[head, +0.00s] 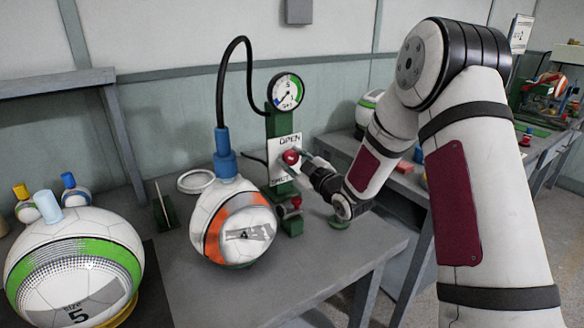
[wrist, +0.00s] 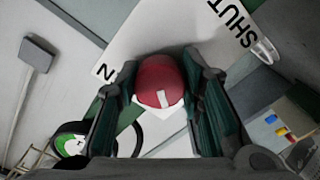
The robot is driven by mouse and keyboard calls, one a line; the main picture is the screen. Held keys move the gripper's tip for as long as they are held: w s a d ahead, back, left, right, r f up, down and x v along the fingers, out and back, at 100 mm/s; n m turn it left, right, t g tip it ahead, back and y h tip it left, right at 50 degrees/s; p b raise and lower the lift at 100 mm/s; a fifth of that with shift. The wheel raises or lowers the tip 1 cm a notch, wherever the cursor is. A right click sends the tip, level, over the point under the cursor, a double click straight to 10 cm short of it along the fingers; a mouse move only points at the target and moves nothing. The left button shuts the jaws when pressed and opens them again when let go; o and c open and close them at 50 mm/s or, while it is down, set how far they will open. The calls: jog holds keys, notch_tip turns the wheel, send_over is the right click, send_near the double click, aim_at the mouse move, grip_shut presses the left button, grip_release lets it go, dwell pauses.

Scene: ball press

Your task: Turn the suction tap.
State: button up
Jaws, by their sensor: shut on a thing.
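The suction tap is a round red knob (head: 291,157) on a white plate (head: 283,171) marked OPEN above and SHUT below, mounted on a green post. In the wrist view the red knob (wrist: 160,76) sits between the two dark green finger pads, with a short white mark on its face. My gripper (head: 304,164) reaches in from the right and is shut on the knob; its fingertips also show in the wrist view (wrist: 160,68). The fingers hide the knob's sides. A round gauge (head: 287,92) tops the post.
A white and orange ball (head: 235,222) with a blue fitting and black hose stands left of the post. A smaller red knob (head: 296,203) sits low in front of the post. A large green-banded ball (head: 74,262) is at left. The front of the grey bench (head: 290,268) is clear.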

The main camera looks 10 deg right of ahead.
jog(key=n+b, duration=0.3)
jog(key=b, duration=0.1)
jog(key=shift+f+n, duration=0.15)
jog(key=shift+n, duration=0.15)
jog(key=n+b, duration=0.3)
jog(key=b, duration=0.2)
jog(key=shift+r, duration=0.2)
jog(key=o, duration=1.2)
jog(key=shift+c, duration=0.2)
jog(key=shift+d, duration=0.1)
jog(key=v, duration=1.2)
